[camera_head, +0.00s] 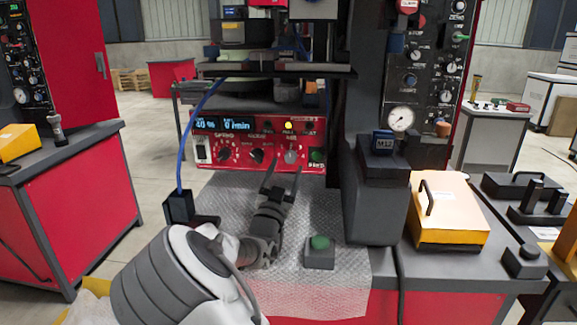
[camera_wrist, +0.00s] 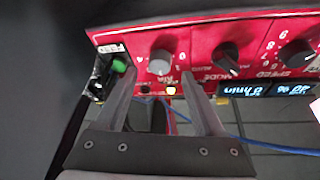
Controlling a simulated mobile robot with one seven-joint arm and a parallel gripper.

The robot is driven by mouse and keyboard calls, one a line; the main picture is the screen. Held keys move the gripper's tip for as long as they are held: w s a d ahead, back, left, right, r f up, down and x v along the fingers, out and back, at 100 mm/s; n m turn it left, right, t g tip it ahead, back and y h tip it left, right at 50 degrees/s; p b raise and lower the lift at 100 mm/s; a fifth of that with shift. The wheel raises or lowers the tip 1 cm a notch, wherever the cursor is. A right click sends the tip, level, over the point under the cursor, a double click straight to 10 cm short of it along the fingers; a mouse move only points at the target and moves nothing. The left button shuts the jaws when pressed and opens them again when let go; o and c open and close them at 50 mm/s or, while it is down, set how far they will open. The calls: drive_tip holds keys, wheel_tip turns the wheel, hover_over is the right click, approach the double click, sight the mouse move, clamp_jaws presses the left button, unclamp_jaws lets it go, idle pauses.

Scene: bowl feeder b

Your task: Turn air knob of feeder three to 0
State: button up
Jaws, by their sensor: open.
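The red control panel (camera_head: 235,138) of the feeder faces me, with a blue-lit display on its left. The air knob is the light grey knob (camera_head: 291,157) at the right of its knob row. In the upside-down wrist view this grey knob (camera_wrist: 160,62) shows with an "AIR" label beside it; its exact setting is hard to read. My gripper (camera_head: 283,172) is open and empty in front of the panel. In the wrist view its fingertips (camera_wrist: 160,75) lie on either side of the knob, and I cannot tell whether they touch it.
Black mode knob (camera_wrist: 226,58) and speed knob (camera_wrist: 297,53) sit beside the air knob. A green switch (camera_wrist: 119,65) is on its other side. A green push button (camera_head: 320,243) stands on the mat, and a grey column (camera_head: 372,200) rises right of the panel.

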sight(290, 158)
drive_tip(key=shift+x, duration=1.55)
drive_tip(key=shift+c, duration=0.2)
clamp_jaws()
